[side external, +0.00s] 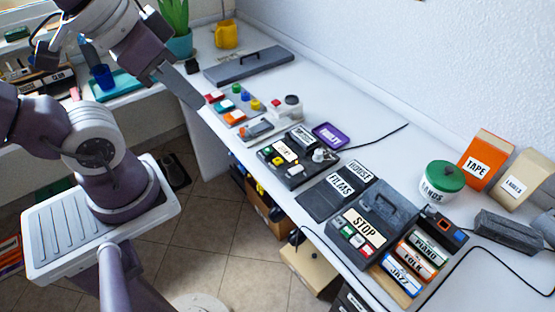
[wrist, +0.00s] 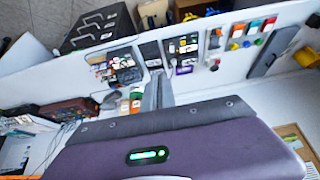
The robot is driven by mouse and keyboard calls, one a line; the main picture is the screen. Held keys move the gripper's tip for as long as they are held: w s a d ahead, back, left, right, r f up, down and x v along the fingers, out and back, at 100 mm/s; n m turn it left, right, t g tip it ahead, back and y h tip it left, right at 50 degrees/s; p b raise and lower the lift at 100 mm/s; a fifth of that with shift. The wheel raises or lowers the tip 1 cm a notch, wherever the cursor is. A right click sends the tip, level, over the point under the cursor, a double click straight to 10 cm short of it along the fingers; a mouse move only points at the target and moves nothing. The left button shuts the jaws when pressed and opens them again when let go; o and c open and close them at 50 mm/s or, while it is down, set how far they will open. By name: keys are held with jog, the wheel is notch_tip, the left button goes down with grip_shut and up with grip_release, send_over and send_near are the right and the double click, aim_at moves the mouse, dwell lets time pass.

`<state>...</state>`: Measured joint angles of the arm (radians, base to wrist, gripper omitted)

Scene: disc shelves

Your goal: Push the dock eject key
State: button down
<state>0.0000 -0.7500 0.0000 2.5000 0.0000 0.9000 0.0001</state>
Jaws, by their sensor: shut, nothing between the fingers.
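My gripper (side external: 200,104) is shut and empty. It hangs above the back left part of the bench, near the row of coloured buttons, apart from the devices. Its closed fingers (wrist: 158,90) also show in the wrist view. A dark device (side external: 297,170) with a white label, a yellow key (side external: 277,161) and a round knob (side external: 319,155) sits mid-bench. No key can be read as the dock eject key.
A small panel (side external: 255,133) with an orange part lies left of the dark device. Black plates labelled FILMS and HOUSE (side external: 335,193) lie between the devices. A jar with a green lid (side external: 441,180) and a disc rack (side external: 412,268) stand to the right. A cable runs along the back.

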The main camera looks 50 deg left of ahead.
dwell(0.8)
jog(key=n+t+h, duration=0.3)
jog(key=n, duration=0.2)
send_over(275, 161)
notch_tip(275, 161, down, 26)
jog(key=shift+f, duration=0.2)
jog(key=shift+f, duration=0.1)
jog(key=shift+f, duration=4.3)
jog(key=shift+f, duration=0.1)
